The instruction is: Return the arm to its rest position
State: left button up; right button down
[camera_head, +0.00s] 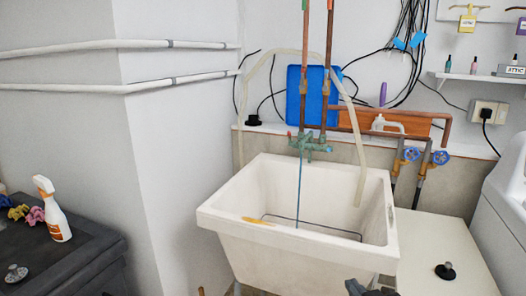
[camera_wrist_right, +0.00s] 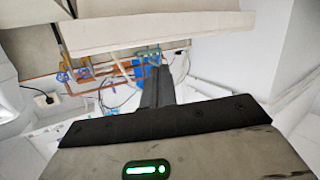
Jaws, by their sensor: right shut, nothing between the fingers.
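My right gripper (camera_head: 370,288) shows at the bottom edge of the head view, in front of the white sink (camera_head: 225,212). Only its dark tip is in that view, and the rest is cut off. In the right wrist view the dark fingers (camera_wrist_right: 157,86) are together with nothing between them. The sink's pale rim (camera_wrist_right: 150,35) fills the top of that view, which looks upside down. My left gripper is not in view.
A white cabinet top (camera_head: 430,240) with a black knob stands right of the sink. A dark surface (camera_head: 70,255) with a spray bottle (camera_head: 52,208) is at the left. Copper pipes and a green tap (camera_head: 310,145) rise behind the sink.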

jog(key=s+a+f+g, duration=0.1)
jog(key=s+f+g, duration=0.1)
jog(key=s+f, duration=0.6)
jog(key=s+a+f+g+y, duration=0.1)
jog(key=s+a+f+g, duration=0.1)
jog(key=s+f, duration=0.6)
jog(key=s+g, duration=0.1)
jog(key=s, duration=0.2)
jog(key=shift+s+a+f, duration=0.2)
jog(key=shift+a+f, duration=0.1)
jog(key=shift+f, duration=0.05)
